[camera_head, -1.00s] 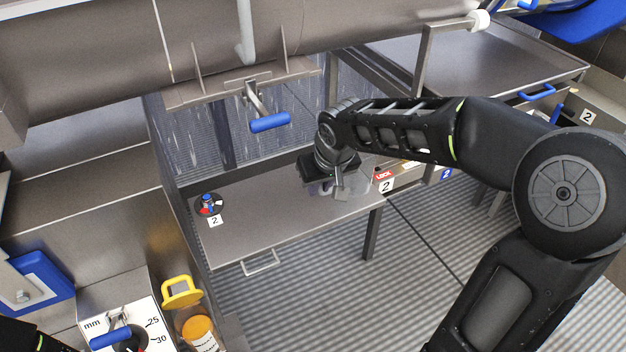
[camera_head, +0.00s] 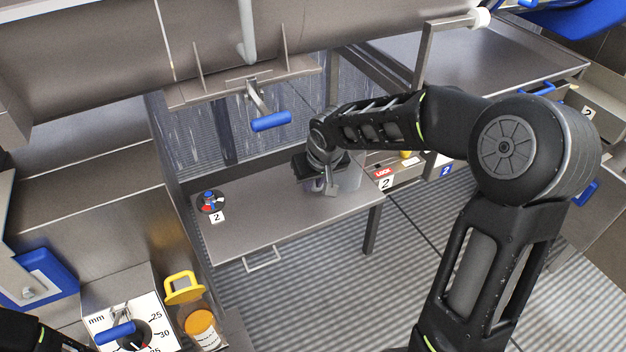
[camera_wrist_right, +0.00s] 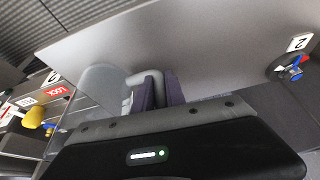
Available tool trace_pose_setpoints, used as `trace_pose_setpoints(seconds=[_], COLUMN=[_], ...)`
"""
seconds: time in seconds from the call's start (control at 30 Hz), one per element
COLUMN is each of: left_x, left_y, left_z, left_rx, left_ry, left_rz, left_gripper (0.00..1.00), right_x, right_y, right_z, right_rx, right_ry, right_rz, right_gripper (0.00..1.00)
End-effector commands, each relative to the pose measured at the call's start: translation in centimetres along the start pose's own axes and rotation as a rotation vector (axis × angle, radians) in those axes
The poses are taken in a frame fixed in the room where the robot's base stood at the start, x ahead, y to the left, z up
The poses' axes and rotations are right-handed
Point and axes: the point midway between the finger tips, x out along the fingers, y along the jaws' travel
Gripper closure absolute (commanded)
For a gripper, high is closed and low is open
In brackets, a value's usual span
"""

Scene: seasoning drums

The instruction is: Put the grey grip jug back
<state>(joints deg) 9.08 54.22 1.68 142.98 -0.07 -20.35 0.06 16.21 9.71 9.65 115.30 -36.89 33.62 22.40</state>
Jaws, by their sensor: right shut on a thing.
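The grey grip jug is a clear, see-through vessel (camera_wrist_right: 100,88) with a grey handle (camera_wrist_right: 143,78), seen in the right wrist view. In the head view its clear body (camera_head: 350,181) shows faintly beside my right gripper (camera_head: 328,188), over the right end of a steel shelf (camera_head: 270,225). My right gripper's purple-grey fingers (camera_wrist_right: 160,92) are shut on the jug's handle. I cannot tell whether the jug's base touches the shelf. My left gripper is not in view; only a dark part of my left arm shows at the lower left corner.
A knob with red and blue parts (camera_head: 210,201) and a "2" label sit at the shelf's left end. A red LOCK label (camera_head: 383,172) is just right of the jug. A blue-handled lever (camera_head: 271,121) hangs above. The shelf's middle is clear.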

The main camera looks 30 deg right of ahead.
Motion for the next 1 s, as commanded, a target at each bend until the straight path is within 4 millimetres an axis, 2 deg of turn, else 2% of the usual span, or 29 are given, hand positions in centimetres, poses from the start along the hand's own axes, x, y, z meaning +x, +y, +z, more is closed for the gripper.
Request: trace_pose_setpoints(seconds=[0.33,0.37,0.6,1.0], left_x=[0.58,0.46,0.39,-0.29], left_y=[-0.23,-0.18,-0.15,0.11], left_z=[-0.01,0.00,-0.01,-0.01], left_rx=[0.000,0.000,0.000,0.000], left_ry=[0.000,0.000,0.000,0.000], left_rz=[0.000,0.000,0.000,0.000], left_gripper=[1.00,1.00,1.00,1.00], right_x=[0.44,0.33,0.27,-0.34], right_y=[-0.02,-0.02,-0.01,0.01], right_z=[0.18,0.14,0.13,-0.12], right_rx=[-0.001,0.000,0.000,0.000], right_ry=[0.001,0.000,0.000,0.000], right_rz=[0.000,0.000,0.000,0.000], right_gripper=[1.00,0.83,0.63,0.62])
